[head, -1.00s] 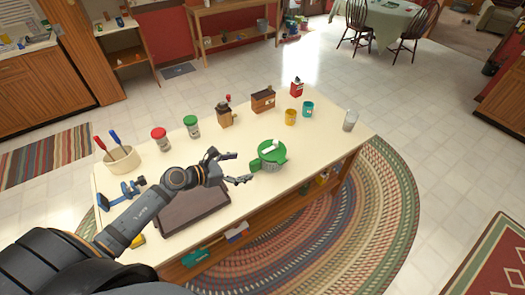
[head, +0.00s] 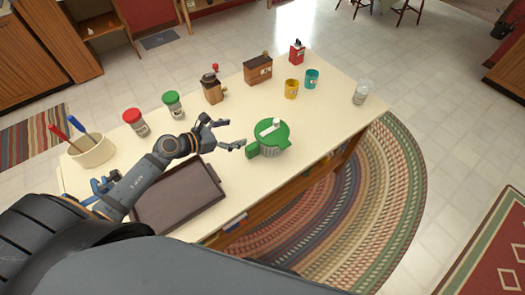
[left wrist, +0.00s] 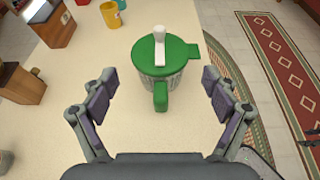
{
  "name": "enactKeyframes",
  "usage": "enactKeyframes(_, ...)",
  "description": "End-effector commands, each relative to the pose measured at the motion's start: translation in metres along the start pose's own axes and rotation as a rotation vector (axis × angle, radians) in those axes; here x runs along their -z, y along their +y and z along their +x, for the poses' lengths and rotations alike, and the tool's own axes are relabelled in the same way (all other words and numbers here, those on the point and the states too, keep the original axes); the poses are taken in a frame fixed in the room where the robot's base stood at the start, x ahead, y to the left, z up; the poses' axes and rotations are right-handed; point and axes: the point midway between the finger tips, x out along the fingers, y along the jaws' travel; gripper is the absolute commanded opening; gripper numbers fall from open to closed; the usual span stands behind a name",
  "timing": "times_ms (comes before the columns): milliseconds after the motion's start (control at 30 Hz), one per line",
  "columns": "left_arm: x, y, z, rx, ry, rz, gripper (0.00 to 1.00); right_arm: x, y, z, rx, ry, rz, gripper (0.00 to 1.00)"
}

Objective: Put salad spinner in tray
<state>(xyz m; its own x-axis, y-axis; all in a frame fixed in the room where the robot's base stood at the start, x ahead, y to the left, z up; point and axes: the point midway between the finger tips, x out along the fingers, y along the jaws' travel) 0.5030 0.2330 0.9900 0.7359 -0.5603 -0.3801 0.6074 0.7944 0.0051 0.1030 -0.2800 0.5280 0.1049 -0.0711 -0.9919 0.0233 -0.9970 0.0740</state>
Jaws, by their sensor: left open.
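The salad spinner (head: 271,138) has a green lid with a white crank, a clear ribbed bowl and a green handle. It stands upright on the table, right of the tray. In the left wrist view the spinner (left wrist: 163,59) sits ahead of and between the fingers, its green handle pointing at my gripper. My left gripper (head: 233,135) is open and empty, just left of the spinner, apart from it; its spread fingers (left wrist: 160,105) also show in the left wrist view. The dark brown tray (head: 180,204) lies empty below my left forearm, which hides part of it. My right gripper is not in view.
The cream table (head: 325,117) also holds a yellow mug (head: 291,89), a teal mug (head: 312,79), a glass jar (head: 362,92), a wooden box (head: 258,70), a grinder (head: 213,89), two lidded jars (head: 173,104) and a utensil crock (head: 92,150). The table's front edge runs close to the spinner and tray.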

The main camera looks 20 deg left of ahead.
Motion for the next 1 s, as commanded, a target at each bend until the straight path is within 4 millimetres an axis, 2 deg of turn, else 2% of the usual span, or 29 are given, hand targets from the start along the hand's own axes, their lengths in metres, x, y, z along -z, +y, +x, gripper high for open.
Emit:
enactKeyframes(33,0.025,0.0,0.01,0.0,0.0,0.0,0.87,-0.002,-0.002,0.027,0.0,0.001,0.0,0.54)
enactKeyframes(233,0.084,0.0,0.035,-0.001,0.0,0.0,0.87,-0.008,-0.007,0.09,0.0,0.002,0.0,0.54)
enactKeyframes(333,0.102,0.0,0.043,0.0,0.0,0.001,0.87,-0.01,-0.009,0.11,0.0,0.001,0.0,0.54)
enactKeyframes(433,0.108,0.0,0.045,0.0,0.0,0.001,0.87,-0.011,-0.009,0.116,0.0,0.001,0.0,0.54)
enactKeyframes(633,0.104,0.001,0.047,-0.002,-0.003,0.0,0.87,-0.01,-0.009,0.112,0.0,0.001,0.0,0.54)
enactKeyframes(900,0.104,0.001,0.087,-0.003,-0.004,-0.004,0.87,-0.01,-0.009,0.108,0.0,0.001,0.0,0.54)
enactKeyframes(1000,0.105,0.0,0.095,-0.001,-0.001,-0.001,0.87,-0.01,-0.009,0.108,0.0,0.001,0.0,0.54)
